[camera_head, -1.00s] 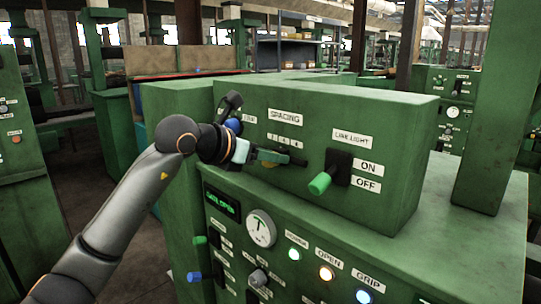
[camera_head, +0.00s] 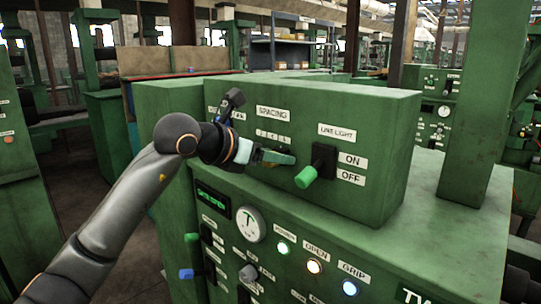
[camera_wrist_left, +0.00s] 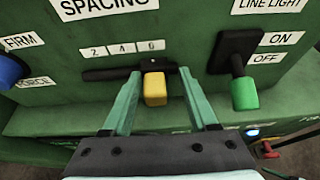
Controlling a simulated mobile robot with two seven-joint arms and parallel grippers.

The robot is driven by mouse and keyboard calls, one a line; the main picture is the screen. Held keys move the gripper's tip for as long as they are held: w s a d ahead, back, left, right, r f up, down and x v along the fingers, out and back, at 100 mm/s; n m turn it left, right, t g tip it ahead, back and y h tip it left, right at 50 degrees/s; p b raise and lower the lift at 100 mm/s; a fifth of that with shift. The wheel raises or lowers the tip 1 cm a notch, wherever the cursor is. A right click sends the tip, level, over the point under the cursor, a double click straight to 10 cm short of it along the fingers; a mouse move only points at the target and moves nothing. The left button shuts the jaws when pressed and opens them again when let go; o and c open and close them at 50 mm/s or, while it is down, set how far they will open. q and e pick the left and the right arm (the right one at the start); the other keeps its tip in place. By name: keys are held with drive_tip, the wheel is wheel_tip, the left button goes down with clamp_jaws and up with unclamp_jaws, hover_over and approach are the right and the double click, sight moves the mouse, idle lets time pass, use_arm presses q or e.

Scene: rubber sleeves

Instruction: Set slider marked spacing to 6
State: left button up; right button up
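The SPACING slider has a yellow knob (camera_wrist_left: 155,90) in a dark horizontal slot (camera_wrist_left: 105,74). In the left wrist view the knob stands at the right end of the slot, below the label 6 (camera_wrist_left: 152,45). Labels 2 and 4 are to its left. My left gripper (camera_wrist_left: 160,74) is open, with one teal finger on each side of the knob; gaps show between fingers and knob. In the head view my left gripper (camera_head: 277,157) is at the panel below the SPACING label (camera_head: 273,113) and hides the knob. My right gripper is not in view.
A LINE LIGHT lever with a green handle (camera_wrist_left: 245,93) stands close to the right of the gripper. A blue knob (camera_wrist_left: 10,70) near FIRM and FORCE is at the left. The lower panel holds a round gauge (camera_head: 249,224) and lit buttons.

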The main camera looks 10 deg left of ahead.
use_arm(q)
drive_tip(key=shift+o, duration=0.2)
drive_tip(key=shift+s+a+r, duration=0.2)
drive_tip(key=shift+s+a, duration=0.2)
drive_tip(key=b+v, duration=0.2)
drive_tip(key=v, duration=0.9)
drive_tip(key=shift+s, duration=0.15)
